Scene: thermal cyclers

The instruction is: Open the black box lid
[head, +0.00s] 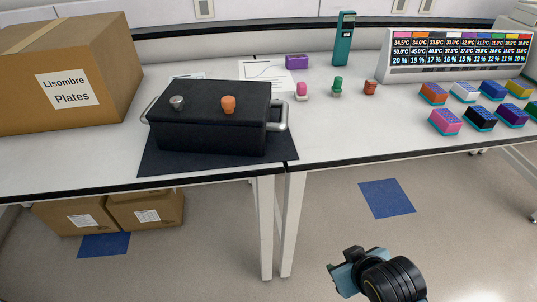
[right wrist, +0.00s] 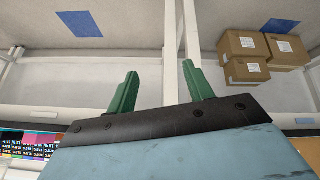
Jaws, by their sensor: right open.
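The black box (head: 208,132) stands on a dark mat (head: 283,148) on the left table in the head view. Its lid (head: 200,97) is shut, with a silver knob (head: 177,102) and an orange knob (head: 228,104) on top. A metal handle (head: 281,115) sticks out at its right end, and another shows at its left end. My right gripper (head: 345,268) is low in front of the tables, well apart from the box. In the right wrist view its two green fingers (right wrist: 162,88) are spread and empty. My left gripper is not in view.
A large cardboard box (head: 65,65) stands left of the black box. Several small coloured blocks (head: 445,122) and a display (head: 460,55) are on the right table. Smaller cartons (head: 145,212) lie under the left table. The floor before the tables is clear.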

